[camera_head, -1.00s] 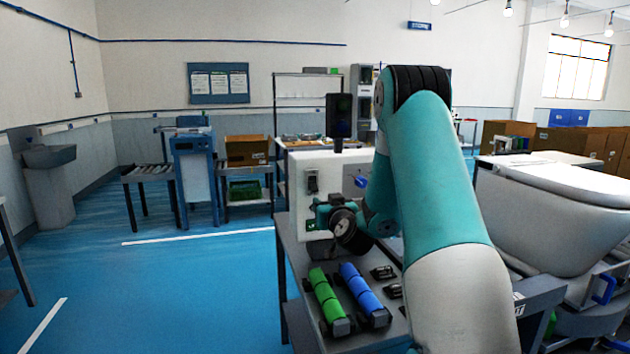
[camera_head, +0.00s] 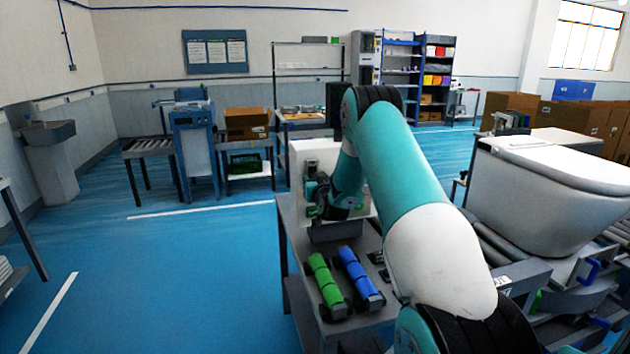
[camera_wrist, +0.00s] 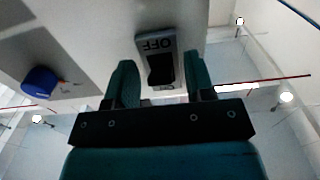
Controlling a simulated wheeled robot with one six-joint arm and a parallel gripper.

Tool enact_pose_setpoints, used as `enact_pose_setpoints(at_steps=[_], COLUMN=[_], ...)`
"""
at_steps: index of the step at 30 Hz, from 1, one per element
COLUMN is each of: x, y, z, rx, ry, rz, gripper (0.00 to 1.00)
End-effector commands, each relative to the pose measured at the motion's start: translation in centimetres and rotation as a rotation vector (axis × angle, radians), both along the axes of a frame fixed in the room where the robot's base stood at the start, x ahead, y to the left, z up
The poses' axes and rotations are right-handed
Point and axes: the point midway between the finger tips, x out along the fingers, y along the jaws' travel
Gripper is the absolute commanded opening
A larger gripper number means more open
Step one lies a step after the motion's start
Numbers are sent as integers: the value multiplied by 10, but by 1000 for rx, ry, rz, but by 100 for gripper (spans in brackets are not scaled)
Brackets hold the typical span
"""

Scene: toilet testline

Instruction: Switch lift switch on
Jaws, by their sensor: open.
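The lift switch (camera_wrist: 160,68) is a grey plate with a black rocker and the word OFF in the wrist view. It is on the face of a pale box (camera_head: 318,157), which stands on a grey bench in the head view. My gripper (camera_wrist: 161,78) is open, with one teal finger on each side of the switch plate in the picture. Nothing is held between the fingers. I cannot tell whether they touch the plate. In the head view my gripper (camera_head: 315,192) is in front of the box, and the switch is small and hard to make out there.
A green roll (camera_head: 326,281) and a blue roll (camera_head: 357,274) lie on the bench below my arm. A blue knob (camera_wrist: 40,82) sticks out in the wrist view. A white toilet (camera_head: 545,205) stands at right.

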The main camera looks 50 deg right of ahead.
Motion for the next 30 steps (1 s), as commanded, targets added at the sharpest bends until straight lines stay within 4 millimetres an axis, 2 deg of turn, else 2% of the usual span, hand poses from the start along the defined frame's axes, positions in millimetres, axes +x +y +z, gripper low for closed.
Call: enact_pose_setpoints(at_steps=[1,2,6,8,19,30], x=[0,0,0,0,-1,-2], y=[0,0,0,0,1,3], z=[0,0,0,0,5,17], rx=[0,0,0,0,26,164], ry=[0,0,0,0,42,268], rz=[0,0,0,0,1,1], gripper=[49,44,12,0,0,0])
